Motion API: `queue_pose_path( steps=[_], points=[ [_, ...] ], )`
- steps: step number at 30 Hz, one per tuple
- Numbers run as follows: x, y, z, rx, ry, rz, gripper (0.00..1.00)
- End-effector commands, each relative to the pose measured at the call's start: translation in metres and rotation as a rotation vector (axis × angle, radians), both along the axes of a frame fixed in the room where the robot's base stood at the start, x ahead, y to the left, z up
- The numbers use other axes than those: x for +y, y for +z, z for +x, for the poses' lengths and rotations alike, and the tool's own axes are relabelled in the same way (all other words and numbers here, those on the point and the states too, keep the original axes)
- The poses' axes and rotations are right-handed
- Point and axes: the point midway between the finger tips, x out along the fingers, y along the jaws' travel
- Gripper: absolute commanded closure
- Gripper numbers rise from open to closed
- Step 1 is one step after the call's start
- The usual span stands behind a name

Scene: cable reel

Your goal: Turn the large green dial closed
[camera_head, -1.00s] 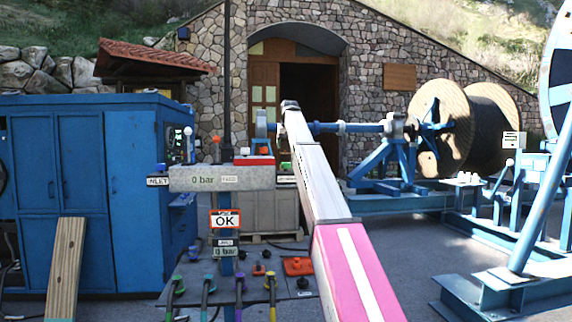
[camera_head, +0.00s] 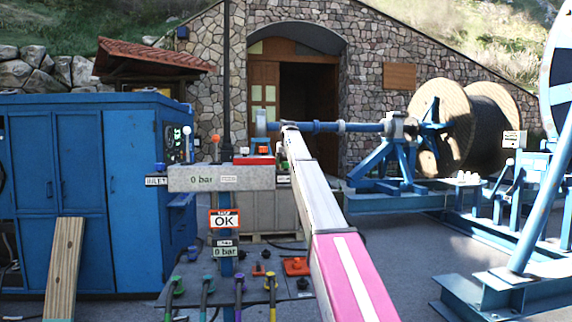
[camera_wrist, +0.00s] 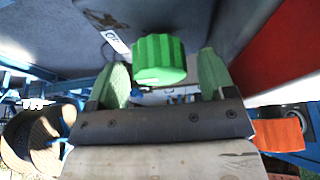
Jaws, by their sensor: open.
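The large green dial (camera_wrist: 160,58) is a ribbed green knob on a grey surface, at the upper middle of the wrist view. My gripper (camera_wrist: 163,62) is open, with one green finger on each side of the dial. Gaps show between the dial and both fingers, and I cannot tell how deep the fingers reach. In the head view my arm hides the dial, and the gripper itself cannot be made out.
A grey block (camera_head: 210,178) with a "0 bar" display stands left of my arm, with a red part (camera_head: 254,161) on top. An orange knob (camera_wrist: 278,134) is right of my gripper. A blue cabinet (camera_head: 85,190) is left; a cable reel (camera_head: 440,125) is right.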

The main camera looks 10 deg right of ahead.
Motion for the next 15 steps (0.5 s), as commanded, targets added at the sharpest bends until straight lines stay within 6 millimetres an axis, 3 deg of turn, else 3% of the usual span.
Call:
queue_pose_path(
  steps=[9,13,14,15],
  points=[
    [0.0000,-0.0044,0.0019,-0.001,0.000,0.000,0.24],
    [0.0000,-0.0043,0.0019,-0.001,0.000,0.000,0.66],
    [0.0000,-0.0043,0.0019,-0.001,0.000,0.000,0.74],
    [0.0000,-0.0042,0.0018,-0.001,0.000,0.000,0.74]
  ],
)
